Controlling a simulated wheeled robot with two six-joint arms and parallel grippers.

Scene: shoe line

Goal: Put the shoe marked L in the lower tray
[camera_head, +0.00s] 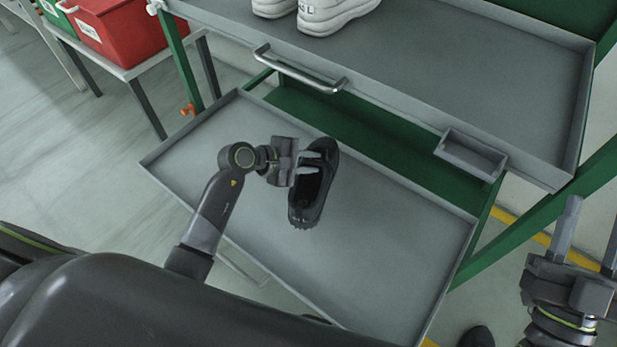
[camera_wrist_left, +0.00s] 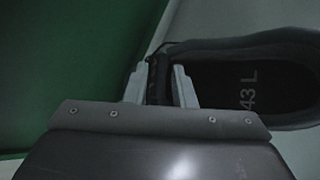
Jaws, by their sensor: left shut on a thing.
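A black shoe (camera_head: 308,203) is at the lower tray (camera_head: 390,250), over its left-middle part near the rear edge. My left gripper (camera_head: 311,164) is shut on the end of the shoe farther from me. In the left wrist view the left gripper (camera_wrist_left: 161,82) has one finger on each side of the shoe's edge. The mark "43 L" shows inside the shoe (camera_wrist_left: 285,95). I cannot tell whether the sole touches the tray. My right gripper (camera_head: 590,228) is open and empty at the lower right, outside the tray.
White shoes (camera_head: 328,14) with an L mark stand on the upper tray (camera_head: 430,70), which has a metal handle (camera_head: 300,70) and a small grey bin (camera_head: 470,155). A red crate (camera_head: 125,30) stands on a side table at upper left. The lower tray's right part is clear.

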